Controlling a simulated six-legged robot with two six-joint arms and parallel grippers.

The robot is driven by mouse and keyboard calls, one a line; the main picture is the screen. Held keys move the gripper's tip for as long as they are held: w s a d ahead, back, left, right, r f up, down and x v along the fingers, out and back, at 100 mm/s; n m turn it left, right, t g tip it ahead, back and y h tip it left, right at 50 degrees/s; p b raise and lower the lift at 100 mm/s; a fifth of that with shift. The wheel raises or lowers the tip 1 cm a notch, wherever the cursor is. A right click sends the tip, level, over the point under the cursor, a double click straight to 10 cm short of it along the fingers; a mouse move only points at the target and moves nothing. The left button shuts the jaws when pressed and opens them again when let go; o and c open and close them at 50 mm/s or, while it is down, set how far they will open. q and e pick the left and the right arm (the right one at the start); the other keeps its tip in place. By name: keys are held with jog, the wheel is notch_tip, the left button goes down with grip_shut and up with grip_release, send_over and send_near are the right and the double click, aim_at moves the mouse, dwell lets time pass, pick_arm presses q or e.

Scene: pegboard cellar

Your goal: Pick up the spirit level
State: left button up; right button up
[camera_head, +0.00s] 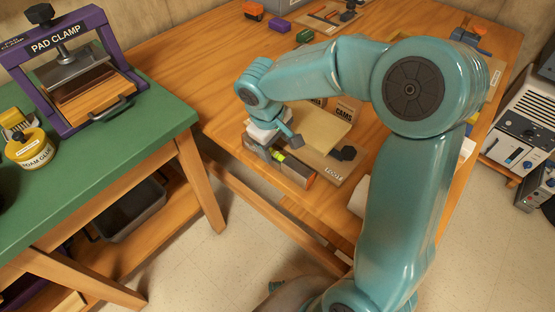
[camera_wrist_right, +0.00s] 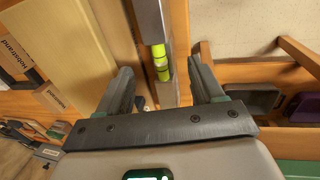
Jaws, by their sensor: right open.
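The spirit level (camera_head: 296,174) is a grey bar with a yellow-green vial and an orange end. It lies along the near edge of the wooden workbench in the head view. In the right wrist view the spirit level (camera_wrist_right: 149,20) runs down from the top edge, its bright vial between the fingers. My right gripper (camera_head: 281,147) is over the level's left part; its open fingers (camera_wrist_right: 160,72) stand on either side of the level, with a gap on the right. Whether the left finger touches it I cannot tell. My left gripper is not in view.
A board (camera_head: 341,172) with a pale pad (camera_head: 322,131) and small boxes lies just behind the level. A green table (camera_head: 130,150) with a purple pad clamp (camera_head: 62,103) and a yellow glue pot (camera_head: 29,149) stands left, across a floor gap.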

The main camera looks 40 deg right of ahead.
aim_at(278, 158)
jog(key=f, duration=0.2)
jog(key=f+b, duration=0.1)
jog(key=f, duration=0.3)
jog(key=shift+s+d+f, duration=0.15)
jog(key=shift+s+d, duration=0.05)
jog(key=shift+d, duration=0.2)
grip_shut()
